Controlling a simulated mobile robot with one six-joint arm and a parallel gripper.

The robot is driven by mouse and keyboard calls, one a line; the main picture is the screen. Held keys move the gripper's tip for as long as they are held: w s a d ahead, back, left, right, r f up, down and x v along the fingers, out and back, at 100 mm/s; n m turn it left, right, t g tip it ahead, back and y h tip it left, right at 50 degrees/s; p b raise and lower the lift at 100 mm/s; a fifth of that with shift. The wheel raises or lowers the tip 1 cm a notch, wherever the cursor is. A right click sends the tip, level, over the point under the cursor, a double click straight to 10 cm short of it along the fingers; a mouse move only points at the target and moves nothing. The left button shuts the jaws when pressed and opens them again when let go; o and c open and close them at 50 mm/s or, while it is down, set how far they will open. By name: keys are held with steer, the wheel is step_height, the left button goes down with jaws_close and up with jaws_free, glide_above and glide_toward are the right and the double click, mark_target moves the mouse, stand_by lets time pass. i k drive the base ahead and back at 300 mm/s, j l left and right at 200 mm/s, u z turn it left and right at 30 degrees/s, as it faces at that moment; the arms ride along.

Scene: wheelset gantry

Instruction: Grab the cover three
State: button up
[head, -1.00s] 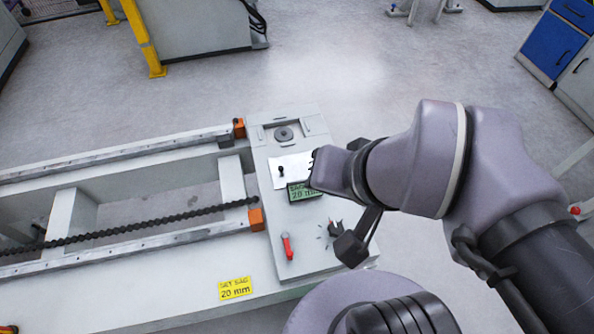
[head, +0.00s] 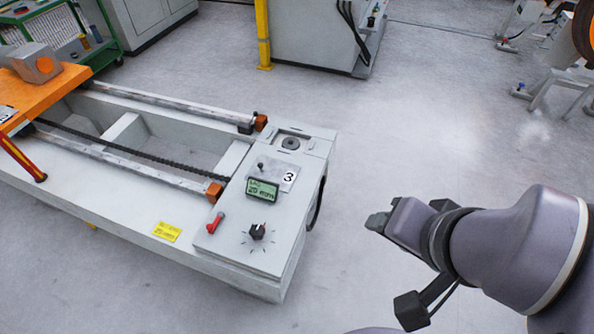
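A thin light-grey plate marked 3 (head: 288,177), which I take to be cover three, lies on top of the grey console in the head view. A small black knob (head: 261,166) stands at its left end, and a green display (head: 262,190) hides part of its front edge. My gripper (head: 378,221) is to the right of the console, over the floor and clear of the plate. It points left. Its fingers are seen from the side, so whether they are apart does not show.
The console (head: 262,240) carries a red lever (head: 215,223), a black dial (head: 257,231) and a round recessed fitting (head: 290,143). Rails (head: 150,166) with a chain between run left to an orange carriage (head: 40,82).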

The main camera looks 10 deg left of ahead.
mark_target(270, 170)
steer(key=i+l+u, duration=0.15)
steer(key=i, duration=0.35)
steer(key=i+l+u, duration=0.15)
steer(key=i+l, duration=0.2)
steer(key=i+l+u, duration=0.15)
steer(key=i+l, duration=0.2)
steer(key=i, duration=0.2)
steer(key=i+j+u, duration=0.1)
steer(key=i+j, duration=0.25)
